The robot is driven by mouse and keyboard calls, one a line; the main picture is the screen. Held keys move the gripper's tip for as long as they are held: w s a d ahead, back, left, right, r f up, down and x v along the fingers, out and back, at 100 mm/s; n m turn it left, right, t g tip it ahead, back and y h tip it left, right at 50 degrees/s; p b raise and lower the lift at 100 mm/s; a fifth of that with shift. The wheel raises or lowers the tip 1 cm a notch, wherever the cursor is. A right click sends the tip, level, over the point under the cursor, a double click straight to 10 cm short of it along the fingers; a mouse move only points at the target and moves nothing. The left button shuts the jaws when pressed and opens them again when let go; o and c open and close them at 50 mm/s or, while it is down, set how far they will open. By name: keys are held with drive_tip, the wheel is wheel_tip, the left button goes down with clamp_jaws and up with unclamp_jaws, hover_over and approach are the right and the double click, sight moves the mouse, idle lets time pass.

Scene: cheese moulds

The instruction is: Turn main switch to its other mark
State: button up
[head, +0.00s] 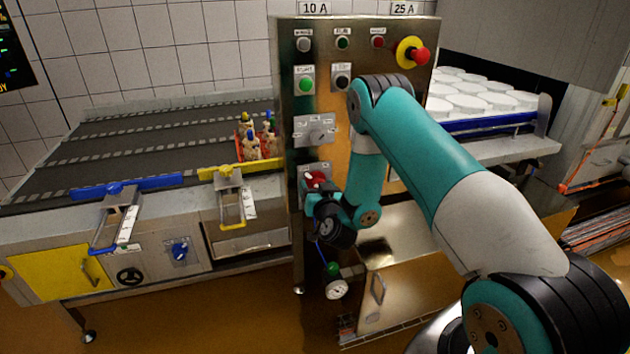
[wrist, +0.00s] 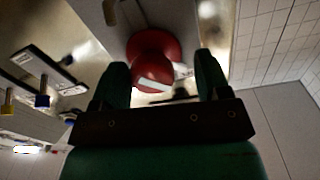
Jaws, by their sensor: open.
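The main switch (head: 317,178) is a red rotary knob low on the steel control cabinet, partly covered by my wrist in the head view. In the wrist view the red knob (wrist: 152,50) fills the upper middle, with a white pointer stripe across it. My gripper (wrist: 161,72) is open, with one dark green finger on each side of the knob. The fingers look apart from the knob, though contact on the far side cannot be told. The marks around the knob are not readable.
A grey selector (head: 320,131) sits above the main switch, with several push buttons and a red emergency stop (head: 419,55) higher up. A gauge (head: 336,289) and green valve hang below my wrist. Left is a conveyor (head: 130,145) with a red crate of bottles.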

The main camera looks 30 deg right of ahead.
drive_tip(key=shift+w+d, duration=0.2)
drive_tip(key=shift+w, duration=0.15)
drive_tip(key=shift+d, duration=0.25)
drive_tip(key=shift+c, duration=0.2)
drive_tip(key=shift+d, duration=0.1)
drive_tip(key=c, duration=0.9)
